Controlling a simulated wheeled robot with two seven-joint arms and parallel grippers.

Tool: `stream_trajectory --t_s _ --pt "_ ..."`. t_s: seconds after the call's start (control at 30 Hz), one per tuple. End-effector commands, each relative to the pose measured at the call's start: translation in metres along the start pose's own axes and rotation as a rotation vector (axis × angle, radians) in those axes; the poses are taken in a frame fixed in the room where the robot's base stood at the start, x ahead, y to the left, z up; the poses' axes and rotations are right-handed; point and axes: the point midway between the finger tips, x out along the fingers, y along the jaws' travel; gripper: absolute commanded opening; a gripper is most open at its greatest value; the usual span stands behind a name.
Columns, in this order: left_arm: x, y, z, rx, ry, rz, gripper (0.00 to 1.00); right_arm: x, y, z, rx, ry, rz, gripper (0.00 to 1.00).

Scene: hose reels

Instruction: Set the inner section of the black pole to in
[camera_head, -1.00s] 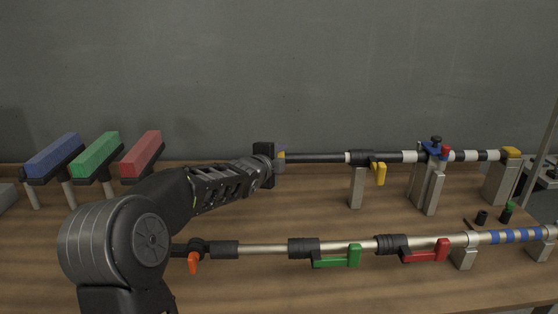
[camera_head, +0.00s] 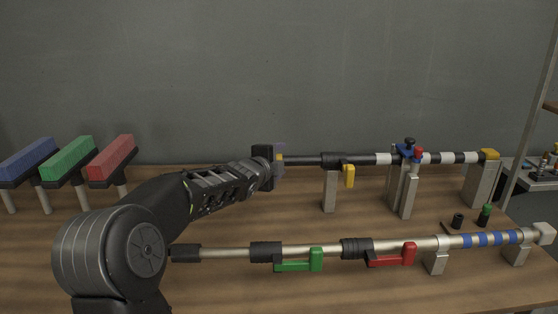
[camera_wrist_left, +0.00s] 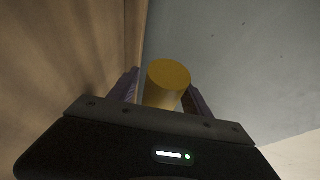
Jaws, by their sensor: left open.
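The black pole (camera_head: 364,159) lies level across posts at the back of the bench, with black and white bands towards its right end. A yellow lever (camera_head: 349,177) hangs from its collar. The thinner inner section (camera_head: 305,160) shows left of the collar. My left gripper (camera_head: 279,158) is at the pole's left end, its fingers open. In the left wrist view the yellow round end (camera_wrist_left: 168,75) lies between the finger tips. Whether the fingers touch it I cannot tell. My right gripper is not in view.
A silver pole (camera_head: 337,248) with green (camera_head: 300,261) and red (camera_head: 392,257) levers lies in front. Blue, green and red blocks (camera_head: 66,158) stand on posts at the left. A blue clamp (camera_head: 409,153) sits on the black pole.

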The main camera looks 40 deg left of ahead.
Motion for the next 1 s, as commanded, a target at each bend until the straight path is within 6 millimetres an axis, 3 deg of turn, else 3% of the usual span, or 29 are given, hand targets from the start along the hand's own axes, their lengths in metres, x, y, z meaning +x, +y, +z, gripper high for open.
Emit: stream_trajectory --t_s 0.27,0.7,1.0 --pt "-0.005 0.000 0.001 0.000 -0.001 -0.001 0.57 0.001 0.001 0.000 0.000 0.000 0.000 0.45" --pt "-0.068 -0.001 0.000 0.000 0.000 -0.002 0.57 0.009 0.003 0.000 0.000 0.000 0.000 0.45" --pt "-0.078 0.000 0.000 0.000 0.000 0.001 0.57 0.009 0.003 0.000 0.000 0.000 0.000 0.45"
